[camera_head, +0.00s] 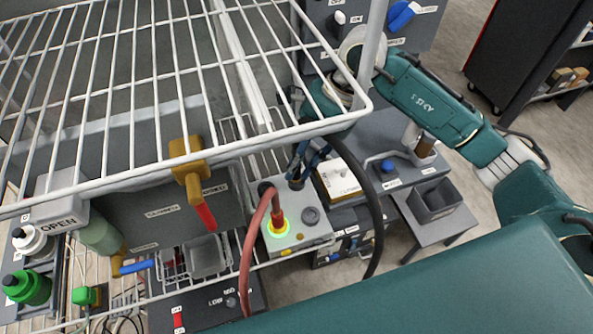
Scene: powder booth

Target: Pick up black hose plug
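A grey box (298,237) stands below the wire rack. A red hose (246,262) ends in a plug at its green-lit ring. A black hose (374,200) arches down to the right of the box. Its upper end runs behind or beside my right gripper (305,172), which points down at the box's back edge. A small dark cylinder (295,183), possibly the black hose plug, shows at the fingertips. The fingers are dark blue and partly covered by the rack; whether they grip it is unclear. My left gripper is not in view.
The white wire rack (135,119) hangs over the left half, close above the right gripper. A yellow valve with a red handle (204,217) stands left of the box. A white box (338,180) and a dark open bin (435,203) are to the right.

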